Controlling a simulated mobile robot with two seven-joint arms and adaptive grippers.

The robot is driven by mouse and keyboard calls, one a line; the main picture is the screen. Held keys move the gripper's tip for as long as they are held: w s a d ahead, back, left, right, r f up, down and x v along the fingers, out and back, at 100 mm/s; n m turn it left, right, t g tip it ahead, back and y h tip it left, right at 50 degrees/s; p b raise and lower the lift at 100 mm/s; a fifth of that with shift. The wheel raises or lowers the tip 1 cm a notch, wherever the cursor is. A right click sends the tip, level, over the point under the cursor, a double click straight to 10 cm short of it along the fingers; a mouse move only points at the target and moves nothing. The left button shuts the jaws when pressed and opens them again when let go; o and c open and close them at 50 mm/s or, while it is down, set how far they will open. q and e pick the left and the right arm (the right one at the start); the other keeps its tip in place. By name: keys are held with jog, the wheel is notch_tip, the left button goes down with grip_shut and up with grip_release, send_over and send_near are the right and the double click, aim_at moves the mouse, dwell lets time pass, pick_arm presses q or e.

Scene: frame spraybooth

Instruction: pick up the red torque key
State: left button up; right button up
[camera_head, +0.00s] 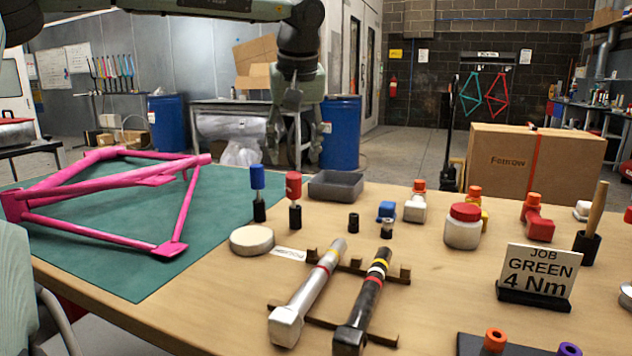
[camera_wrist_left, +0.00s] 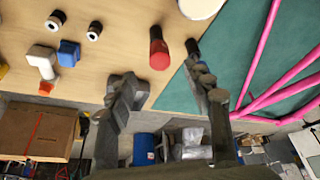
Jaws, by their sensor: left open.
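The red torque key (camera_head: 293,186) stands upright on the wooden table, with a red handle above a dark lower part. In the left wrist view its red top (camera_wrist_left: 159,48) lies beyond the fingertips, between their lines. A similar blue key (camera_head: 257,178) stands just left of it; in the wrist view only its dark lower part (camera_wrist_left: 192,47) shows beside a finger. My left gripper (camera_head: 287,135) is open and empty, pointing down above and behind the keys. It also shows in the wrist view (camera_wrist_left: 165,85), apart from the red key. My right gripper is not seen.
A pink frame (camera_head: 95,190) lies on a green mat (camera_head: 215,225) at left. A grey tray (camera_head: 336,186) sits behind right of the red key. Two large torque wrenches (camera_head: 308,290) rest on a rack in front. A cardboard box (camera_head: 530,160) stands at the back right.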

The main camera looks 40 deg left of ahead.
aim_at(294, 175)
pick_arm(q)
jog(key=shift+s+x, duration=0.25)
jog(key=shift+x, duration=0.85)
jog(key=x, duration=0.5)
jog(key=shift+w+f, duration=0.2)
grip_shut()
